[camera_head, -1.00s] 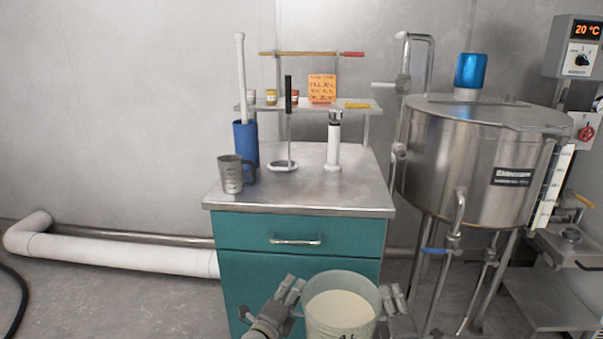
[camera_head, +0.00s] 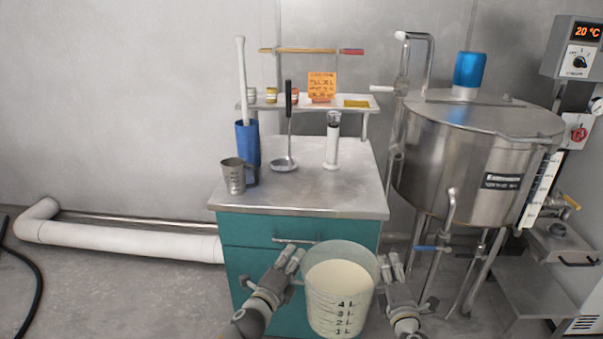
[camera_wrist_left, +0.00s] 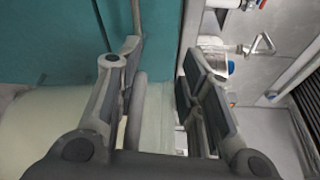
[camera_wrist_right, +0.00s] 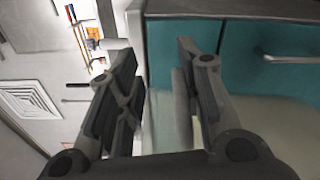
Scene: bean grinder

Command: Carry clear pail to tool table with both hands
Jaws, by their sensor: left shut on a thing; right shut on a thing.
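The clear pail (camera_head: 341,290) hangs upright between my two grippers, in front of the tool table's teal drawers and below its top. It holds a pale cream content and has litre marks on its front. My left gripper (camera_head: 291,262) is shut on the pail's left side, and my right gripper (camera_head: 391,265) is shut on its right side. In the left wrist view the fingers (camera_wrist_left: 160,95) close around the pail's edge part; the right wrist view shows the same (camera_wrist_right: 158,95). The exact grip points are partly hidden. The tool table (camera_head: 300,200) has a bare metal front area.
On the table stand a metal jug (camera_head: 233,176), a blue holder (camera_head: 247,143), a ladle (camera_head: 285,164) and a white cylinder tool (camera_head: 333,145). A shelf (camera_head: 350,103) runs behind. A steel tank (camera_head: 470,160) stands at right. A white pipe (camera_head: 130,238) lies along the left wall.

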